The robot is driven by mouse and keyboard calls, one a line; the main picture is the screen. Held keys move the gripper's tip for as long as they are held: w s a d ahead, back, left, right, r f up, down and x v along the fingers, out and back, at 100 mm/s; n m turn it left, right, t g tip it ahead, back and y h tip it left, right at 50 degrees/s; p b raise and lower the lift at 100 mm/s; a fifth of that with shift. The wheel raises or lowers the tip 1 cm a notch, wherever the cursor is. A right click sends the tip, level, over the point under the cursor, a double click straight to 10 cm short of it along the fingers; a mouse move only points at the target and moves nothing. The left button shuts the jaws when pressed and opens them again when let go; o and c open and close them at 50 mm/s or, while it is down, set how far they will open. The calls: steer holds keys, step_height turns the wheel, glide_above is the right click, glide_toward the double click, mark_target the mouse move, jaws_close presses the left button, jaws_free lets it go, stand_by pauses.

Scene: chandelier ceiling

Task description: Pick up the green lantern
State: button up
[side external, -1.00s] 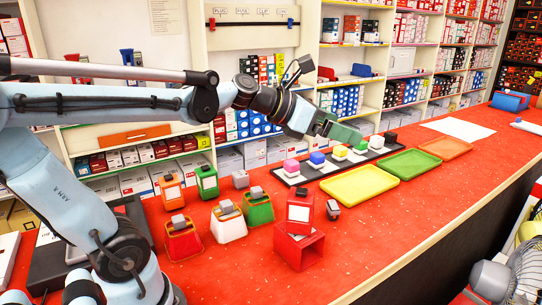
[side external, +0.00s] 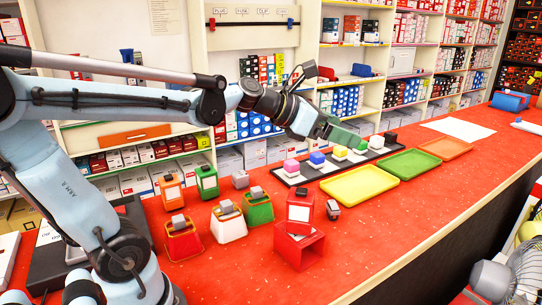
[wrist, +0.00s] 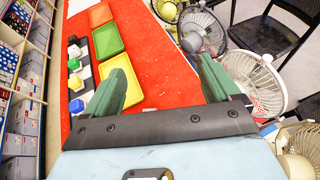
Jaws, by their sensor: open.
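The green lantern (side external: 207,182), with a pale front panel and dark top, stands upright on the red counter in the side external view. It is beside an orange lantern (side external: 171,192), behind the tapered holders. My gripper (side external: 345,136) is open and empty, high over the counter to the right of the lantern and well apart from it. In the wrist view my gripper's green fingers (wrist: 160,88) are spread wide with nothing between them. The green lantern is not in the wrist view.
Tapered red, white and green holders (side external: 258,207) stand in front of the green lantern. Coloured blocks on a checkered board (side external: 291,179) and yellow (side external: 358,186), green and orange trays lie to the right. The front counter is clear.

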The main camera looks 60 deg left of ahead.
steer(key=a+f+m+g+y, duration=0.1)
steer(key=a+f+m+y, duration=0.1)
steer(key=a+f+m, duration=0.3)
steer(key=n+g+y, duration=1.1)
steer(key=n+y, duration=0.3)
steer(key=n, duration=1.4)
glide_above(206, 168)
steer(key=f, duration=0.7)
steer(key=shift+w+d+f, duration=0.25)
steer(key=shift+w+f, duration=0.1)
steer(key=shift+s+a+r+m+g, duration=0.1)
steer(key=shift+s+a+m+g, duration=0.2)
steer(key=shift+m+g, duration=0.15)
steer(key=shift+f, duration=2.7)
steer(key=shift+a+f, duration=1.25)
steer(key=shift+f, duration=0.2)
